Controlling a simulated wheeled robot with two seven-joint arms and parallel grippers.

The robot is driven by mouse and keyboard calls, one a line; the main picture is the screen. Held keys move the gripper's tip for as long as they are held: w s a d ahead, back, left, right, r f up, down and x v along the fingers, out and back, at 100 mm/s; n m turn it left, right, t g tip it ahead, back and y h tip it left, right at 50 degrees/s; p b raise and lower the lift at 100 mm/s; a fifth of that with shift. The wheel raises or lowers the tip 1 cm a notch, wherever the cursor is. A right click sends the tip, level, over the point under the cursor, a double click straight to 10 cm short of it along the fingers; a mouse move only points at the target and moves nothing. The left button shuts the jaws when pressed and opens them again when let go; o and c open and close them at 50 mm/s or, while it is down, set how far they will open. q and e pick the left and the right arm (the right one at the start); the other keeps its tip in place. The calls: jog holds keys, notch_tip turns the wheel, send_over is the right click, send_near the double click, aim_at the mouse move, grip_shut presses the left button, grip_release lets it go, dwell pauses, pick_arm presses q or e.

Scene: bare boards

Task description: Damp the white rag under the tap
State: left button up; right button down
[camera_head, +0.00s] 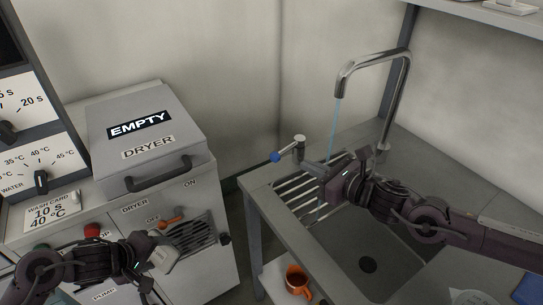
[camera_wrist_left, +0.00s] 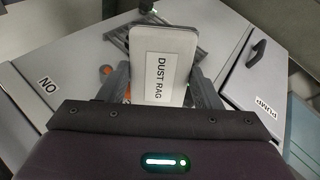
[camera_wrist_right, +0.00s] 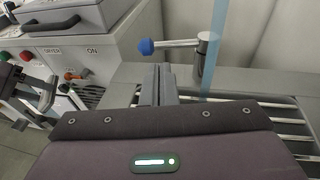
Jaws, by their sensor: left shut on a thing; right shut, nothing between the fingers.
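The white rag (camera_wrist_left: 162,65), a folded pad labelled "DUST RAG", is held between the fingers of my left gripper (camera_wrist_left: 160,88). In the head view the rag (camera_head: 163,259) is at lower left, in front of the dryer cabinet and well away from the sink. The tap (camera_head: 378,75) arches over the sink at right, and a thin blue stream (camera_head: 334,125) runs from its spout. Its lever has a blue knob (camera_head: 275,157), also seen in the right wrist view (camera_wrist_right: 147,47). My right gripper (camera_wrist_right: 158,84) is shut and empty, just below the lever; contact is unclear.
The sink basin (camera_head: 350,232) has a slatted drain rack (camera_head: 290,190) at its left. An orange mug (camera_head: 297,281) stands on a lower shelf. The dryer (camera_head: 150,125), marked "EMPTY", is at left. A blue cloth-like thing (camera_head: 528,290) lies at the lower right edge.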

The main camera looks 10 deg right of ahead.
aim_at(281, 155)
pick_arm(q)
jog(key=shift+r+p, duration=0.6)
jog(key=shift+r, duration=0.1)
pick_arm(e)
jog(key=x, duration=0.5)
pick_arm(q)
jog(key=shift+r, duration=0.15)
pick_arm(e)
jog(key=shift+x, duration=0.85)
jog(key=shift+f, duration=0.1)
pick_arm(q)
notch_tip(281, 155, down, 3)
jog(key=b, duration=0.3)
jog(key=shift+f, duration=0.35)
jog(key=shift+d+r, duration=0.1)
jog(key=shift+r, duration=0.05)
pick_arm(e)
jog(key=shift+w+a, duration=0.45)
jog(key=shift+a, duration=0.2)
